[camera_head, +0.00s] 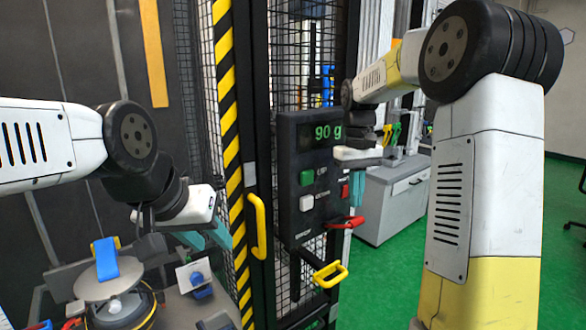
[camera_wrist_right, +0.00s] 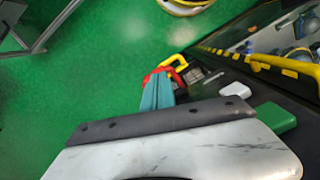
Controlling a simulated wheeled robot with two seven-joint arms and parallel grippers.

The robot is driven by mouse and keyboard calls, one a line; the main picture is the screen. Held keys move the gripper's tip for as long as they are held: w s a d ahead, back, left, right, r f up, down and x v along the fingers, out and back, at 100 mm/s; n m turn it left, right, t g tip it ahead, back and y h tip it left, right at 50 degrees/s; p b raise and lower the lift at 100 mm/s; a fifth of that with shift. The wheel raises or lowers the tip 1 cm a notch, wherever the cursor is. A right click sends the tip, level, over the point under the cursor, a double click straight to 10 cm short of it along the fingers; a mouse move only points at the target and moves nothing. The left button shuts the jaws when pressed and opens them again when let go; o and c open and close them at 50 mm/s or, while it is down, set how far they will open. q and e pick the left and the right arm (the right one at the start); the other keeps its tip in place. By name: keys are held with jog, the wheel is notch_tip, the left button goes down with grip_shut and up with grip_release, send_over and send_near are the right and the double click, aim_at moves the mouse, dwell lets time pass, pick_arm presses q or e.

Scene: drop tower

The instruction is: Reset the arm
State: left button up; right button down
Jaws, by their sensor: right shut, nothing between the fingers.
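My right gripper (camera_head: 357,190) has teal fingers closed together with nothing between them. It hangs in front of the right edge of the dark control panel (camera_head: 300,222). In the right wrist view its fingers (camera_wrist_right: 157,92) overlap the red handle (camera_wrist_right: 160,72) in the picture; I cannot tell whether they touch. My left gripper (camera_head: 205,238) is at the lower left, in front of the striped door post. Its two teal fingers look spread apart and empty. The right arm is raised and bent, with its large upper link at the right.
A yellow door handle (camera_head: 257,226) is nearby. Green floor is open at right.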

jog(key=s+r+m+t+y, duration=0.1)
jog(key=s+t, duration=0.2)
jog(key=s, duration=0.8)
jog(key=s+a+r+m+t+y, duration=0.1)
jog(key=s+t, duration=0.3)
jog(key=s, duration=0.7)
jog(key=shift+s+a+r+m, duration=0.3)
jog(key=shift+r+m, duration=0.1)
jog(key=shift+r, duration=0.2)
dwell(1.2)
